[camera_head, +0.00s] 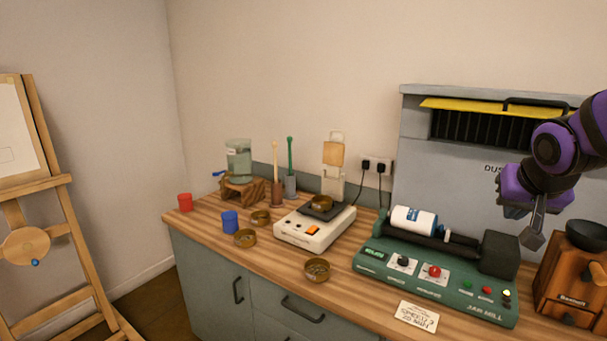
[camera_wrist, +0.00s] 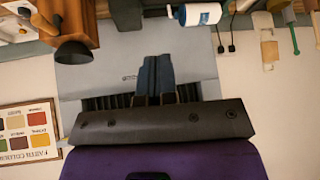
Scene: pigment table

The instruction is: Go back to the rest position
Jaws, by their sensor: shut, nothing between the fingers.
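My gripper (camera_head: 533,239) is at the right in the head view, in front of the grey dust cabinet (camera_head: 430,105) and above the right end of the green jar mill (camera_head: 450,298). Its fingers are shut and hold nothing. In the wrist view, the dark fingers of my gripper (camera_wrist: 156,75) sit together before the cabinet (camera_wrist: 85,78). The wrist view looks upside down. A white jar with a blue label (camera_head: 413,220) lies on the mill's rollers, and it also shows in the wrist view (camera_wrist: 200,14).
A wooden grinder (camera_head: 560,270) with a dark bowl (camera_head: 587,236) stands close to the right of my gripper. A white scale (camera_head: 315,230), several small brass bowls, a blue cup (camera_head: 230,222) and a red cup (camera_head: 185,202) stand further left. An easel (camera_head: 60,220) is at far left.

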